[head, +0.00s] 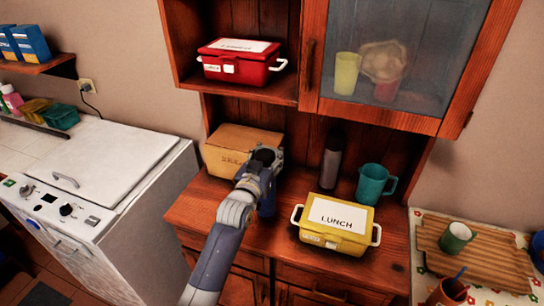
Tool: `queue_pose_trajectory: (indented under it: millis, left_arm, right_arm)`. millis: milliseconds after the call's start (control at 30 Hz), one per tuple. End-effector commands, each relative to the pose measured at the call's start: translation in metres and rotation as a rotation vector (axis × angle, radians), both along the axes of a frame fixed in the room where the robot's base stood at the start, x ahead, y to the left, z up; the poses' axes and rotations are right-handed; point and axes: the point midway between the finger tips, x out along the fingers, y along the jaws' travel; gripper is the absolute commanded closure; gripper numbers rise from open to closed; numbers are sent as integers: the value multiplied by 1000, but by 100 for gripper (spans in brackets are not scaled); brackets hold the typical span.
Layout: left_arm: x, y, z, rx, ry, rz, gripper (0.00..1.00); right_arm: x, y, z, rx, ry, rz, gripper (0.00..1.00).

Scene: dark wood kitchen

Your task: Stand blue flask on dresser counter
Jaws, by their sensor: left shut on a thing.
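The blue flask (267,203) shows as a dark blue upright shape under my left gripper (264,160), at the left-middle of the dresser counter (386,258). My left gripper is shut on the flask near its top, and the gripper and wrist hide much of it. The flask looks roughly upright. I cannot tell whether its base touches the counter. My right gripper is not in view.
A cardboard box (228,140) stands behind the gripper. A yellow lunch box (325,241), a dark grey flask (331,160) and a teal mug (372,184) stand to the right. A red lunch box (238,70) sits on the shelf above. The counter's front left is clear.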

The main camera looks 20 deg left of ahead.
Motion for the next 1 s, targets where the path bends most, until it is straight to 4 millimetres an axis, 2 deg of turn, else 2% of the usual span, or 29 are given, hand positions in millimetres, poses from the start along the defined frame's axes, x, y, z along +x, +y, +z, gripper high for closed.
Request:
queue_pose_trajectory:
  millis: [200, 500, 900, 933, 1000]
  left_arm:
    - [13, -1, 0, 0, -4, 0, 100]
    - [13, -1, -32, 0, -3, 0, 100]
    - [12, -1, -38, 0, -5, 0, 100]
    - [12, -1, -39, 0, 0, 0, 68]
    - [12, -1, -39, 0, 0, 0, 52]
  right_arm:
    - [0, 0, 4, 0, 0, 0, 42]
    - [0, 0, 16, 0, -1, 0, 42]
    - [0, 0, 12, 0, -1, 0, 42]
    - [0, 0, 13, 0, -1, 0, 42]
    - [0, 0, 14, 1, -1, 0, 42]
